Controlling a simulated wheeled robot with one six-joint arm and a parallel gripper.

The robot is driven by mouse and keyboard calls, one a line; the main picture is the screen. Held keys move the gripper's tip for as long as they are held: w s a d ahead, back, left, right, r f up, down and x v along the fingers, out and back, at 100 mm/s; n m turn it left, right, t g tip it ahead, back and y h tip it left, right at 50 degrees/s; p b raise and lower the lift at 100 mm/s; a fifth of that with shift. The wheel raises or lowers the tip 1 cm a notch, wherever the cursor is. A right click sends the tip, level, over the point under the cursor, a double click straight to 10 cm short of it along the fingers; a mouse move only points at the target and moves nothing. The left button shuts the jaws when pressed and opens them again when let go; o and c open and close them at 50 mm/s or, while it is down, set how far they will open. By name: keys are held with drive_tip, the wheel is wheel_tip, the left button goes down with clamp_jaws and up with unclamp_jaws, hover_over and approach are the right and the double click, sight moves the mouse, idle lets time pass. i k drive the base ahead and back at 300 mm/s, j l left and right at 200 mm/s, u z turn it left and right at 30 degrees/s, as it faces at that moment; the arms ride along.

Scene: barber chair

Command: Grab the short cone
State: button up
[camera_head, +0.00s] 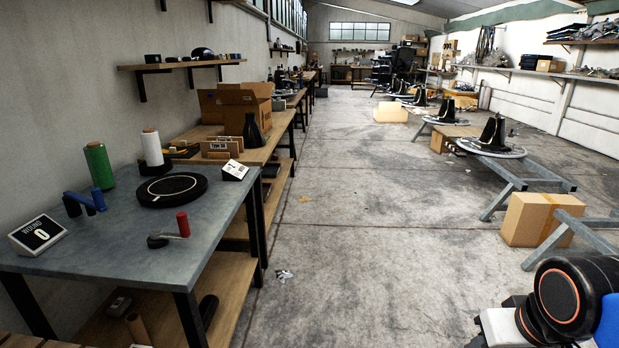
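Spools or cones stand on the grey table (133,238) at the left. A tall green cone (99,166) is at the back left, and a white cone (152,148) is right of it, near a dark base. I cannot tell for sure which is the short cone. My gripper is not in view; only part of my own arm shows at the lower right, far from the table.
On the table are a black round disc (172,189), a small white sign (235,171), a "ROUND 0" sign (38,235) and a dark piece (157,241) beside the red one. A cardboard box (541,219) and metal trestles stand right. The middle concrete floor (370,230) is mostly clear.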

sight(253, 138)
drive_tip(key=i, duration=1.7)
drive_tip(key=i+l+u, duration=0.1)
drive_tip(key=i+u, duration=0.25)
drive_tip(key=i, duration=0.15)
drive_tip(key=i+l+u, duration=0.3)
drive_tip(key=i, duration=0.2)
drive_tip(key=i+l+u, duration=0.35)
drive_tip(key=i, duration=0.15)
drive_tip(key=j, duration=0.1)
